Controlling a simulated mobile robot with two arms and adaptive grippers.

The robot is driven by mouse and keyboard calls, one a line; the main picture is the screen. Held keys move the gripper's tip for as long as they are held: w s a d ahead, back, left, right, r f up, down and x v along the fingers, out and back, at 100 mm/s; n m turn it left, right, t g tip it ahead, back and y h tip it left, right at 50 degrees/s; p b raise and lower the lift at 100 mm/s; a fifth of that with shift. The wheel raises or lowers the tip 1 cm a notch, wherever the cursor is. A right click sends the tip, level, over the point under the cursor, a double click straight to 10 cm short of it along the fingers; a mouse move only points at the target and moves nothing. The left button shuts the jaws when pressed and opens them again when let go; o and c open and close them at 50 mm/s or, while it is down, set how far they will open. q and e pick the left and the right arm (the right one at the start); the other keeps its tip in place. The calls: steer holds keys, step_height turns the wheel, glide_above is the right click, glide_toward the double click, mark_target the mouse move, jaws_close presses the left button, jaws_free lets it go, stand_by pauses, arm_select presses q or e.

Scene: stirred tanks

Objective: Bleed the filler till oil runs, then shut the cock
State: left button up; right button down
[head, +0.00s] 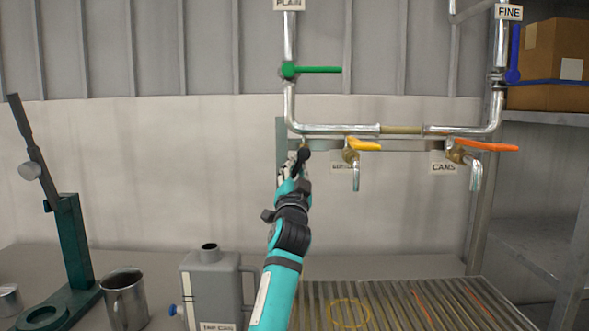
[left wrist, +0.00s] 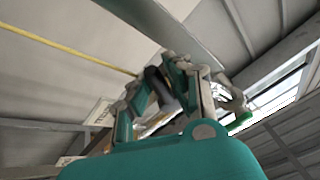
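My left gripper (head: 298,168) reaches up to the left end of the horizontal filler pipe (head: 335,129), at a small dark knob-like part (head: 303,154). In the left wrist view a dark cylindrical piece (left wrist: 165,88) lies between the fingers (left wrist: 163,100); whether they press on it is unclear. To the right, a yellow-handled cock (head: 364,145) sits above a partly hidden label, and an orange-handled cock (head: 486,146) above "CANS". No oil shows at either spout. The green lever (head: 318,69) lies across the plain pipe; the blue lever (head: 514,53) stands along the fine pipe. My right gripper is out of view.
A slatted drip grate (head: 400,305) lies below the spouts, with coloured rings or bands on it. A grey jug (head: 212,285), a metal mug (head: 125,300) and a green lever press (head: 75,240) stand at left. A cardboard box (head: 550,62) sits on the right shelf.

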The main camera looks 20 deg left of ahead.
arm_select(q)
steer(key=o, duration=0.4)
steer(key=shift+d, duration=0.1)
steer(key=shift+o, duration=0.2)
steer(key=shift+r, duration=0.1)
steer(key=v, duration=1.2)
